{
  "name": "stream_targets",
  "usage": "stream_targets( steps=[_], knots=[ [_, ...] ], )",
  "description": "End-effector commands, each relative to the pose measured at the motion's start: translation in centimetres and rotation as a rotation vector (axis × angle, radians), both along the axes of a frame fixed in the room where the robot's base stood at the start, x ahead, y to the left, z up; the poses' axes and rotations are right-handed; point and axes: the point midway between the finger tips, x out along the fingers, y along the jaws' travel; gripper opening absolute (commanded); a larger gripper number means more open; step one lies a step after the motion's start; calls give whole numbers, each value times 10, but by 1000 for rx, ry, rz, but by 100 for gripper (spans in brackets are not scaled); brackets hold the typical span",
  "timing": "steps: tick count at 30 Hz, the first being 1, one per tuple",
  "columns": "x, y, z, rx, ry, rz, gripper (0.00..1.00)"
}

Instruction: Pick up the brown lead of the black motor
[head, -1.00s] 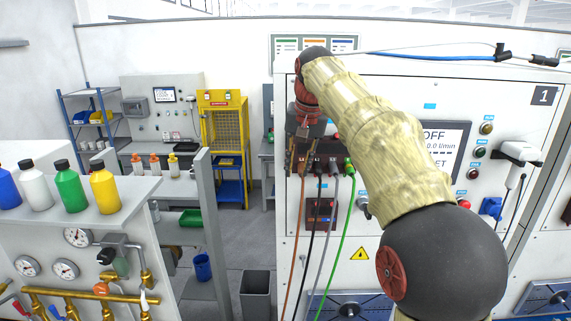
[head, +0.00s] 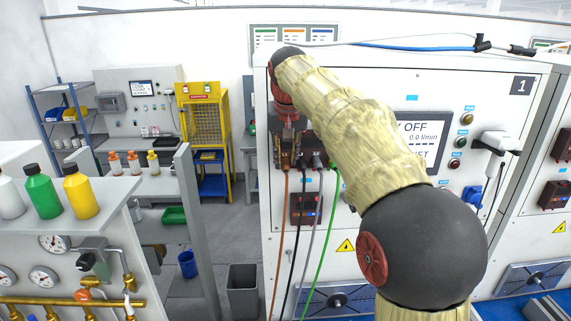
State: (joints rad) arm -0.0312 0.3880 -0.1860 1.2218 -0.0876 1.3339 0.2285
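The brown lead (head: 280,230) hangs down the front of the white test cabinet (head: 385,90), left of a black lead (head: 299,230), a grey lead (head: 309,240) and a green lead (head: 326,225). Their plugs sit in a row under a dark strip on the cabinet front. My gripper (head: 286,155) points down at the top of the brown lead, at its plug. The fingers are small and dark here, so I cannot tell whether they touch or close on it. I cannot make out the black motor with certainty.
My arm covers part of the cabinet front and its display (head: 423,135). A dark red socket box (head: 305,208) is below the plugs. A grey bin (head: 243,290) stands on the floor to the left. A bench with bottles (head: 80,192) and brass pipes is at the far left.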

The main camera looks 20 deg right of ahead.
Motion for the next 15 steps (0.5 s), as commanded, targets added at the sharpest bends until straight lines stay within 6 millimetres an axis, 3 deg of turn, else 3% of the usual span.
stream_targets(
  steps=[4,11,15],
  knots=[
    [5,-1,-13,0,2,0,23],
    [6,-1,-16,0,0,0,23],
    [6,-1,-16,0,1,0,16]
  ],
)
